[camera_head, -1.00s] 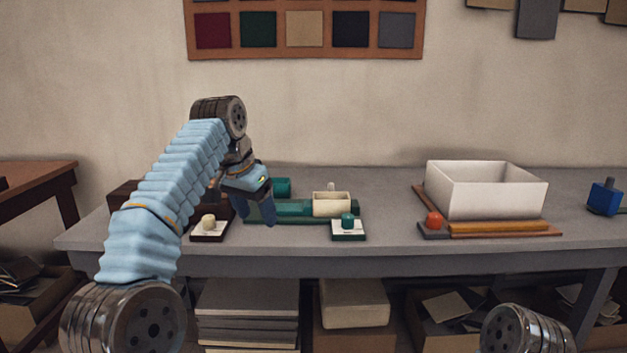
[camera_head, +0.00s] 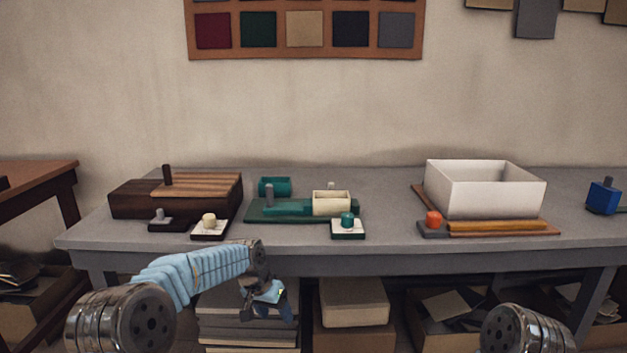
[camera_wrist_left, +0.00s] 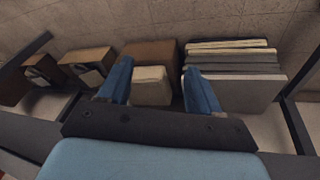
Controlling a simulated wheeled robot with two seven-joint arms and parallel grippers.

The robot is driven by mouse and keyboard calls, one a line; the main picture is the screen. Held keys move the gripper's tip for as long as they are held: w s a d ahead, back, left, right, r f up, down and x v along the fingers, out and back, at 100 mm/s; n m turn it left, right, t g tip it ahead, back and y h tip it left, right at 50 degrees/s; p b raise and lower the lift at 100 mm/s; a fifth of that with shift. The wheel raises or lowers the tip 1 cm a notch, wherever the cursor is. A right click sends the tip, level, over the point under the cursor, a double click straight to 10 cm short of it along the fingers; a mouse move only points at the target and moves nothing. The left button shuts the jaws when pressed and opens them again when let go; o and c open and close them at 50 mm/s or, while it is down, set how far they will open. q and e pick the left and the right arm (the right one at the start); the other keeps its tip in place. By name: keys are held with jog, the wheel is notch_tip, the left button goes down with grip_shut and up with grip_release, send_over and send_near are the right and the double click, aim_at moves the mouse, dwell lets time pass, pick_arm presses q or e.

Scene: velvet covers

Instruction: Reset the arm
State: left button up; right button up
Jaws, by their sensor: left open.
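My left arm comes in from the left in the head view, and its gripper (camera_head: 268,302) hangs below the front edge of the table, in front of the lower shelf. In the left wrist view the left gripper (camera_wrist_left: 160,92) has its two blue fingers wide apart with nothing held between them. A pale box (camera_wrist_left: 150,86) on the lower shelf shows beyond the fingers. Of my right arm only a round metal joint shows at the bottom right of the head view; its gripper is out of view.
The grey table (camera_head: 385,205) holds a dark wooden block (camera_head: 205,190), a green base (camera_head: 290,211) with a cream box (camera_head: 331,203), a white bin (camera_head: 490,198) and a blue piece (camera_head: 604,197). Stacked boards (camera_head: 225,332) and boxes lie below.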

pick_arm(q)
jog(key=s+f+n+g+h, duration=0.1)
jog(key=s+f+n, duration=0.1)
jog(key=s+f, duration=0.75)
jog(key=s+f+n, duration=0.1)
jog(key=s+f, duration=0.5)
jog(key=f, duration=0.6)
jog(key=s+f+n, duration=0.1)
jog(key=s+f, duration=0.1)
jog(key=s, duration=0.7)
jog(key=s+f+n, duration=0.2)
jog(key=s+f, duration=0.1)
jog(key=s, duration=0.7)
jog(key=shift+s+a+g, duration=0.3)
jog(key=shift+a, duration=0.1)
